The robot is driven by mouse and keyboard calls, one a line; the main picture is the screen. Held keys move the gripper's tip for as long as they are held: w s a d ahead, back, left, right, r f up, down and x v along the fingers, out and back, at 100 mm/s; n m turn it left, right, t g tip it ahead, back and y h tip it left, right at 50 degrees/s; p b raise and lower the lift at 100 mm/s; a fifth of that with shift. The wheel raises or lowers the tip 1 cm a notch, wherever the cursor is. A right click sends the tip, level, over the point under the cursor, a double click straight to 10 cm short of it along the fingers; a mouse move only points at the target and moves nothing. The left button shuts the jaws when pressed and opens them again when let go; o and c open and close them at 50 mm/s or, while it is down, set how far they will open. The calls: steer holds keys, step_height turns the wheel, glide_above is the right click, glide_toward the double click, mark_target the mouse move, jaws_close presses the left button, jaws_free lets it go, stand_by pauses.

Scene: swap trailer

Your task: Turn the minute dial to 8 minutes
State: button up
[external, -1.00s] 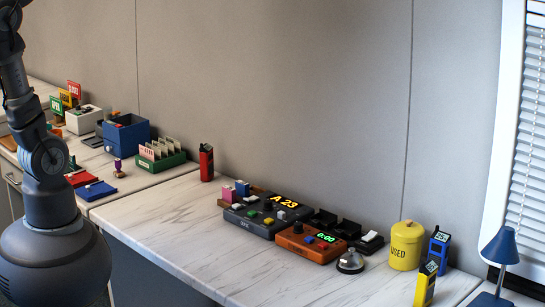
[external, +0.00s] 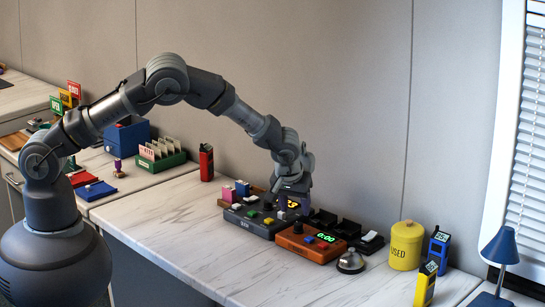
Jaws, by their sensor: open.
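The orange timer box (external: 312,247) sits on the long marble-look counter. My gripper (external: 281,199) is open and empty, above the dark console (external: 250,224) just behind and left of the orange box. Its fingertips are small and partly hidden against the console. It appears apart from the dark dial. My wrist hides part of the console's yellow display.
Black trays (external: 347,230) stand behind the orange box, a silver bell (external: 350,262) at its right, and a yellow USED canister (external: 406,246) beyond. A red radio (external: 206,162) stands farther left. The counter front is clear.

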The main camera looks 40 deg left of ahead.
mark_target(298, 223)
steer(key=b+x, duration=0.2)
steer(key=x, duration=0.5)
steer(key=shift+r, duration=0.1)
jaws_close()
steer(key=shift+r, duration=0.1)
steer(key=shift+m, duration=0.3)
steer(key=m+h, duration=0.2)
steer(key=m, duration=0.2)
steer(key=shift+a+m+p, duration=0.15)
steer(key=shift+m+p, duration=0.25)
steer(key=m+h, duration=0.1)
steer(key=m, duration=0.1)
steer(key=m+h+p, duration=0.1)
steer(key=m, duration=0.2)
steer(key=shift+w+a+r+p, duration=0.1)
steer(key=shift+a+p, duration=0.05)
steer(key=shift+p, duration=0.15)
steer(key=m+g+h, duration=0.1)
steer(key=m, duration=0.4)
steer(key=shift+w+a+m+g+h+p, duration=0.1)
steer(key=shift+m+g+h+p, duration=0.2)
steer(key=shift+m+g+h, duration=0.1)
steer(key=shift+m+g+h+b, duration=0.3)
steer(key=shift+m+g+b, duration=0.35)
steer(key=shift+m, duration=1.55)
steer(key=shift+g, duration=0.25)
